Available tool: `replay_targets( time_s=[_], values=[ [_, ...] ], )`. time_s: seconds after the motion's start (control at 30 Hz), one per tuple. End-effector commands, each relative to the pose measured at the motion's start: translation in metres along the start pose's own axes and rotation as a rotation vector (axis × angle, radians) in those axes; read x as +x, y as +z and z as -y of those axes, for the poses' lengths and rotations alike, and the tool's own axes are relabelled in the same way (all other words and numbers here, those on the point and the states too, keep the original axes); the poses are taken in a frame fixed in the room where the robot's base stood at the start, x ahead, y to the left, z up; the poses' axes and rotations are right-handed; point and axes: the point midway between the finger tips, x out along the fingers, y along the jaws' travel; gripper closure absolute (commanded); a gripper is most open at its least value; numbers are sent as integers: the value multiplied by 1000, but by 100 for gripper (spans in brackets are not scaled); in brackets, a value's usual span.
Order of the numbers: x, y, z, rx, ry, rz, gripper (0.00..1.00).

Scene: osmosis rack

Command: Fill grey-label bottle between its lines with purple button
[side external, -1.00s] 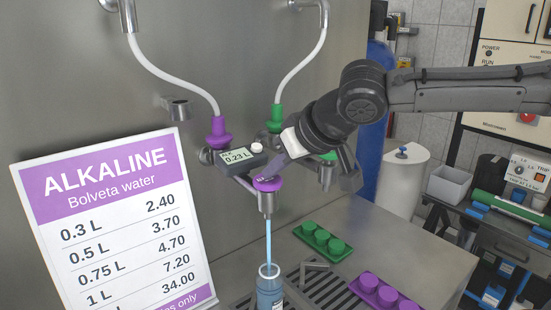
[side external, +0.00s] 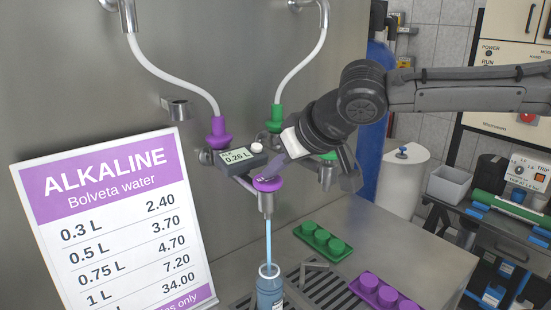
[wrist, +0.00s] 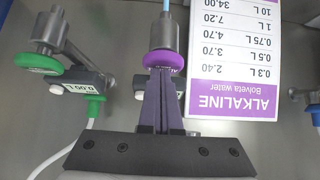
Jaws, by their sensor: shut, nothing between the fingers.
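The purple button (side external: 267,184) sits on top of the left tap. My gripper (side external: 268,177) is shut and empty, with its fingertips on the purple button. In the wrist view the closed fingers (wrist: 161,72) meet the purple button (wrist: 163,61). A stream of water (side external: 268,241) runs from the nozzle into the bottle (side external: 269,290) below. The bottle stands upright, cut off by the bottom edge; its fill lines and most of its label are not readable. The meter display (side external: 240,157) reads about 0.26 L.
The green button (wrist: 38,64) is on the neighbouring tap, whose display reads 0.00 L. A price sign (side external: 115,215) stands left of the bottle.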

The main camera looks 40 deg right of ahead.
Motion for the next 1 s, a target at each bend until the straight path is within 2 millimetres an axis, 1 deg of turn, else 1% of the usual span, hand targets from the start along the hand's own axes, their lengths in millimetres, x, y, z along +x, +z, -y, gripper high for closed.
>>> replay_targets(
  time_s=[0.03,0.67,0.77,0.87,0.97,1.0],
  values=[
    [6,8,-1,-5,10,24,100],
    [5,7,-1,-4,10,23,100],
    [0,1,0,-2,9,21,100],
    [-12,-12,0,-1,6,14,100],
    [-28,-29,0,1,2,7,100],
    [-40,-27,1,-1,-1,4,100]
  ],
)
